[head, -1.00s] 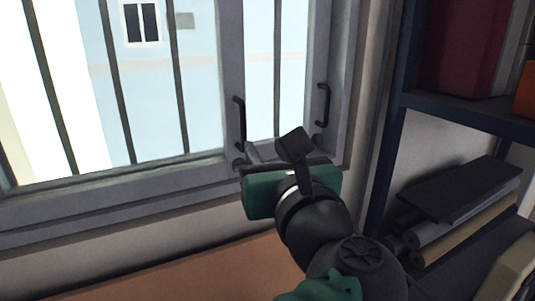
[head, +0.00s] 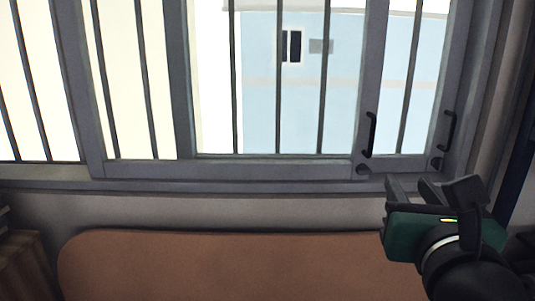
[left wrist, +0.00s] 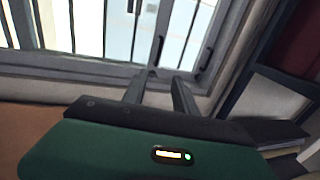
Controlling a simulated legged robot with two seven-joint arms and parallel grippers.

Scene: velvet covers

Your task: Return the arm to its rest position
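My left gripper (head: 410,186) is at the lower right of the head view, in front of and below the window's lower right corner. Its green body shows large in the left wrist view, where its two fingers (left wrist: 158,92) stand apart with nothing between them. The gripper is open and clear of the window handles. The barred window (head: 275,170) has a dark left handle (head: 370,135) and a right handle (head: 448,130). Both handles also show beyond the fingers in the left wrist view. My right gripper is in neither view.
A brown rounded surface (head: 230,262) stretches below the window, left of my arm. Dark brown objects (head: 22,262) stand at the lower left edge. In the left wrist view, a shelf with items (left wrist: 265,100) is close on the right. The window sill (head: 200,187) runs across the back.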

